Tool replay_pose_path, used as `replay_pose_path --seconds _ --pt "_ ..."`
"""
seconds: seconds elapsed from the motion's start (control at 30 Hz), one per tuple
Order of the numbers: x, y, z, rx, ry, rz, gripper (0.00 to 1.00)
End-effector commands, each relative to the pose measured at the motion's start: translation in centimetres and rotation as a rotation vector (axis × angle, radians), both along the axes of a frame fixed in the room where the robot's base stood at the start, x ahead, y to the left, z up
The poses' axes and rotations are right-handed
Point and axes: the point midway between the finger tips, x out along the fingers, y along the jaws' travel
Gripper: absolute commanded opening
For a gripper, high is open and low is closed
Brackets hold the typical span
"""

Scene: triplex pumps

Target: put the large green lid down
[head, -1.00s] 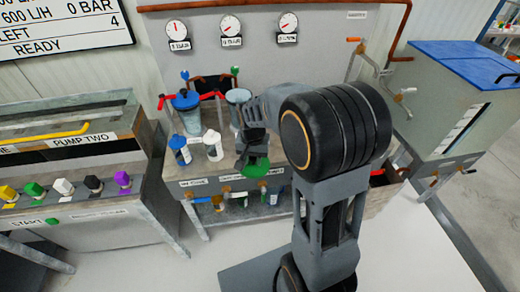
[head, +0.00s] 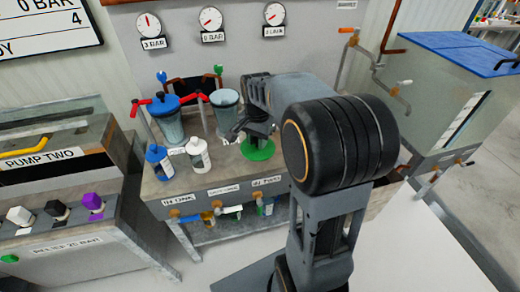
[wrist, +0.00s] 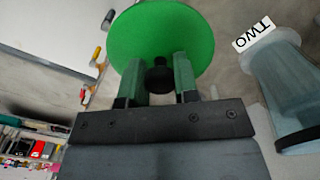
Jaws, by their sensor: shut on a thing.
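The large green lid (head: 258,150) is a flat round disc with a black knob. In the wrist view the lid (wrist: 165,35) lies past my fingertips, with the dark knob between the two fingers. My gripper (wrist: 160,80) is shut on that knob. In the head view my gripper (head: 258,130) is above the lid, over the right part of the grey bench. I cannot tell whether the lid touches the bench top.
On the bench (head: 225,176) stand a blue-lidded vessel (head: 167,120), an open clear vessel (head: 225,112), a blue bottle (head: 158,162) and a white bottle (head: 197,154). A clear vessel (wrist: 280,85) is close to my gripper in the wrist view. Valves line the bench front.

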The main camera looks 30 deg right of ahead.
Motion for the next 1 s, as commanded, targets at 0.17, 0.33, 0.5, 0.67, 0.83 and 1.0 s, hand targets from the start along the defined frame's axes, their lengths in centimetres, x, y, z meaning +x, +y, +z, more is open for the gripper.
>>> replay_pose_path --seconds 0.17,0.33,0.5,0.67,0.83,1.0 --pt "1.4 -1.2 -2.3 0.000 0.000 -0.001 0.04" --pt "2.0 -1.7 -3.1 0.000 -0.001 -0.002 0.04" --pt "2.3 -2.1 -3.7 0.000 -0.001 -0.003 0.04" --pt "2.6 -2.3 -5.7 0.000 0.001 -0.002 0.04" --pt "2.6 -2.3 -7.2 0.000 -0.001 -0.002 0.04" --pt "2.6 -2.3 -7.1 -0.001 -0.003 -0.002 0.04"
